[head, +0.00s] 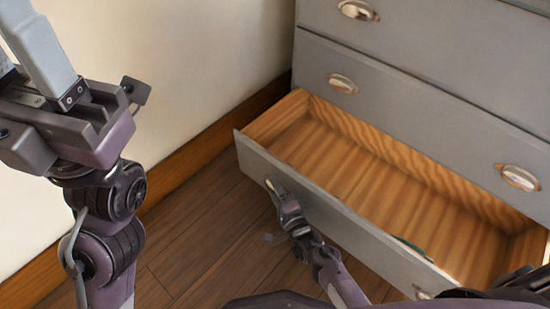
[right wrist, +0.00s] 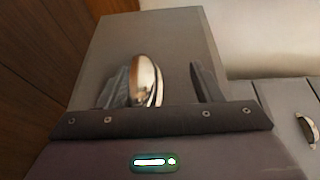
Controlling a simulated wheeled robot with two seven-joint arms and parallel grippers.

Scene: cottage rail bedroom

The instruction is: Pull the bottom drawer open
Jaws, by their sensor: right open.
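The grey bottom drawer (head: 330,215) stands pulled out of the dresser, and its bare wooden inside shows in the head view. My right gripper (head: 276,190) is at the front panel's left cup handle (head: 269,185). In the right wrist view the shiny handle (right wrist: 147,80) lies between the open fingers of that gripper (right wrist: 160,82), nearer the left finger. I cannot tell whether a finger touches it. My left gripper (head: 40,60) is raised at the far left, away from the drawer; its fingertips are cut off by the frame.
The closed drawers above (head: 420,105) have metal cup handles. A cream wall (head: 190,60) with a wooden skirting board (head: 205,150) runs left of the dresser. Wooden floor (head: 200,235) is clear before the drawer. A small greenish object (head: 412,248) shows near the drawer's front panel.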

